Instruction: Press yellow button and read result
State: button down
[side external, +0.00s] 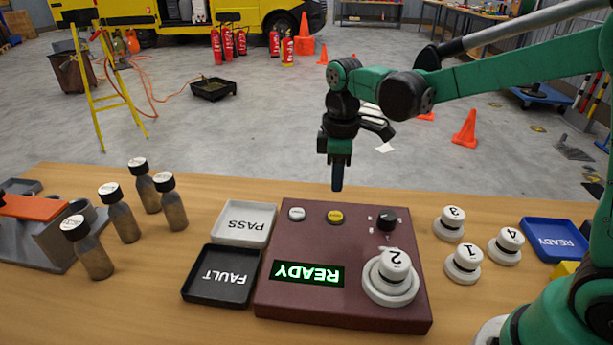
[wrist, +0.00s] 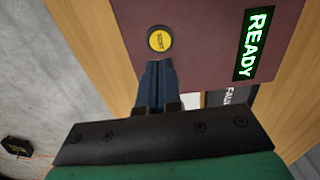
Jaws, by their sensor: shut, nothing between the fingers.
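The yellow button (side external: 336,217) sits at the far edge of a maroon panel box (side external: 310,235). It also shows in the wrist view (wrist: 160,40), just beyond my fingertips. The box's display (side external: 306,273) reads READY in green; the same word shows in the wrist view (wrist: 253,44). A white unit marked 2 (side external: 392,275) sits on a round base at the box's near right. My gripper (side external: 337,188) is shut and empty, pointing down above the far edge of the box near the button. It appears apart from the button. In the wrist view the closed fingers (wrist: 157,85) lie side by side.
A white button (side external: 297,214) and a black knob (side external: 387,219) flank the yellow button. White PASS (side external: 243,222) and black FAULT (side external: 220,274) trays stand left.

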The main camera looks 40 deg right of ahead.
aim_at(334, 215)
jog(key=shift+f, duration=2.95)
jog(key=shift+f, duration=0.85)
jog(key=shift+r, duration=0.1)
jog(key=shift+r, duration=4.35)
jog(key=s+r+m+t, duration=0.2)
jog(key=s+m+t, duration=0.5)
jog(key=s+m, duration=0.2)
jog(key=shift+d, duration=0.4)
